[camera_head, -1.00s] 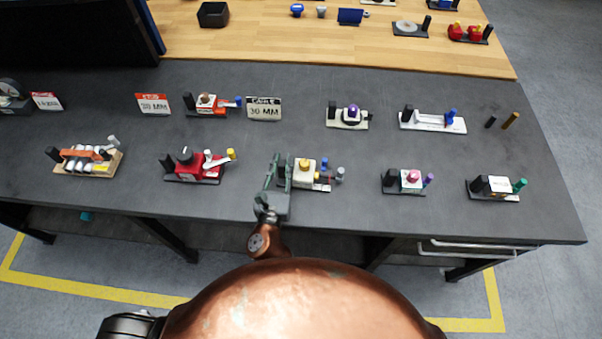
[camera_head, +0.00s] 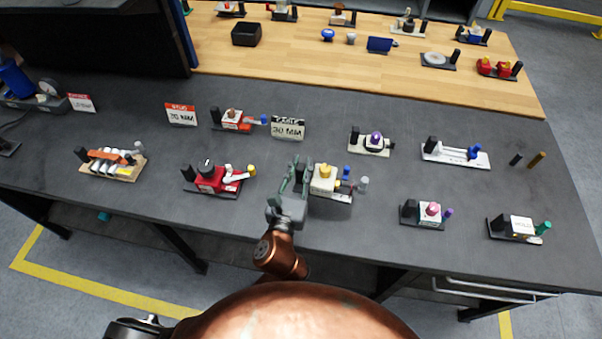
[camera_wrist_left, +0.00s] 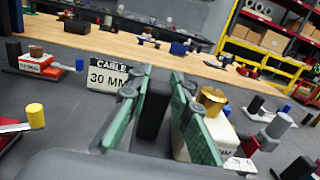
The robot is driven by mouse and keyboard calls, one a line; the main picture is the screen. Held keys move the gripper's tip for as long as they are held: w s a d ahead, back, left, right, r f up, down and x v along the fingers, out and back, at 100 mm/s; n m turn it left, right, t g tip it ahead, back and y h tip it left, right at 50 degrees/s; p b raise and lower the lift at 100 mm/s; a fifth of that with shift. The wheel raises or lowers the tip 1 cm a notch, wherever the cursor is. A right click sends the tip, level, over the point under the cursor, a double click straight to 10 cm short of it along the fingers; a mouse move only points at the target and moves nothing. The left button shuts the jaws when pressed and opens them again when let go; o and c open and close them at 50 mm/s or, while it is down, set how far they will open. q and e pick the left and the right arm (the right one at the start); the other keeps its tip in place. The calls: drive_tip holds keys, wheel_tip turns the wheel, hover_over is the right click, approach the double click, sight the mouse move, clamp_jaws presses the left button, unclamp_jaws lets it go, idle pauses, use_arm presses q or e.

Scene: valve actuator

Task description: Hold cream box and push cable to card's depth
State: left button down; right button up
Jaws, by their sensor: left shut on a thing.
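The cream box (camera_head: 322,185) with a yellow round top stands on a small base near the table's front edge; it also shows in the wrist view (camera_wrist_left: 190,138). My left gripper (camera_head: 293,178), with green fingers, is just left of it. In the wrist view the fingers are shut on the black block (camera_wrist_left: 153,108) at the base's left end, and the right finger partly hides the cream box. A grey plug-like end (camera_head: 363,184) and a blue piece (camera_head: 346,172) are right of the box; how deep the cable sits I cannot tell. The card (camera_head: 288,128) reads "CABLE 30 MM".
A red fixture (camera_head: 212,180) stands to the left and a pink-topped one (camera_head: 424,213) to the right. A second card (camera_head: 181,114) reads "30 MM" or similar. Dark table surface is free between the fixtures. A wooden table (camera_head: 290,65) lies behind.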

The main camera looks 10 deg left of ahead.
sight(301, 184)
use_arm(q)
drive_tip(key=shift+f, duration=3.95)
drive_tip(key=shift+f, duration=0.55)
use_arm(e)
drive_tip(key=shift+c, duration=1.1)
